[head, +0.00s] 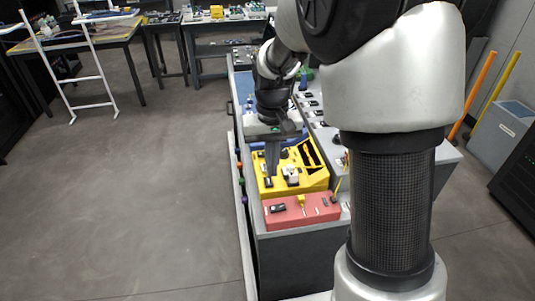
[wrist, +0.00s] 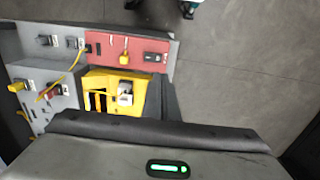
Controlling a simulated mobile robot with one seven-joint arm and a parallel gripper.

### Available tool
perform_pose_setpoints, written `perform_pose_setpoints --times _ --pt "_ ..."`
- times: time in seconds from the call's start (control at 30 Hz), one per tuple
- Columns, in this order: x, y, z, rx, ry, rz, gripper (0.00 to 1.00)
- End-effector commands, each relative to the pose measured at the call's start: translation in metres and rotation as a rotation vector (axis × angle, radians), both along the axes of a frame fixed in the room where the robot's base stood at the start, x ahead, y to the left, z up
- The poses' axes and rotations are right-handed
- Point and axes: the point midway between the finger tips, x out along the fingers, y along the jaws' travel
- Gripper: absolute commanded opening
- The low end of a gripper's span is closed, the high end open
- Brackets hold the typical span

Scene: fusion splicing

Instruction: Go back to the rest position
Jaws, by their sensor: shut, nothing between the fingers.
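My gripper (head: 271,172) is shut and empty in the head view. Its dark fingers point down over the left part of the yellow tray (head: 317,183); I cannot tell how high above the tray they are. A small white and black device (head: 291,175) sits on the tray just right of the fingers. In the wrist view, the dark fingers (wrist: 164,98) show beside the yellow tray (wrist: 98,80), and the white device (wrist: 125,92) lies left of them. My arm hides part of the bench in the head view.
A red block (head: 318,211) with small parts stands in front of the yellow tray on the grey bench (head: 290,245). A grey panel (wrist: 60,70) with connectors and a yellow cable (wrist: 62,77) lies beside the tray. The floor (head: 150,190) left of the bench is clear.

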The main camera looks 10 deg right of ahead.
Motion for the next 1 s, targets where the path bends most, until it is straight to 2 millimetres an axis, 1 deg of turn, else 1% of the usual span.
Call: perform_pose_setpoints --times 0.1,0.17,0.27,0.33,0.37,0.4,0.47,0.5,0.57,0.6,0.7,0.83,0.9,1.0 --pt "0.0 0.0 0.0 0.0 0.0 0.0 0.0" --pt "-0.001 0.0 0.005 0.002 -0.006 -0.001 0.0" --pt "-0.009 -0.003 0.029 0.01 -0.036 -0.003 0.0" --pt "-0.021 -0.005 0.058 0.019 -0.075 -0.004 0.0" --pt "-0.028 -0.006 0.072 0.023 -0.094 -0.003 0.0" --pt "-0.039 -0.008 0.092 0.029 -0.124 -0.004 0.0" --pt "-0.058 -0.011 0.12 0.035 -0.171 -0.005 0.0" --pt "-0.071 -0.013 0.137 0.038 -0.202 -0.004 0.0" --pt "-0.091 -0.016 0.159 0.039 -0.249 -0.004 0.0" --pt "-0.104 -0.018 0.172 0.039 -0.28 -0.002 0.0" --pt "-0.136 -0.022 0.198 0.033 -0.354 -0.001 0.0" --pt "-0.168 -0.026 0.217 0.018 -0.431 -0.001 0.0" --pt "-0.179 -0.027 0.221 0.011 -0.46 0.001 0.0" --pt "-0.188 -0.028 0.224 0.004 -0.484 0.0 0.0"
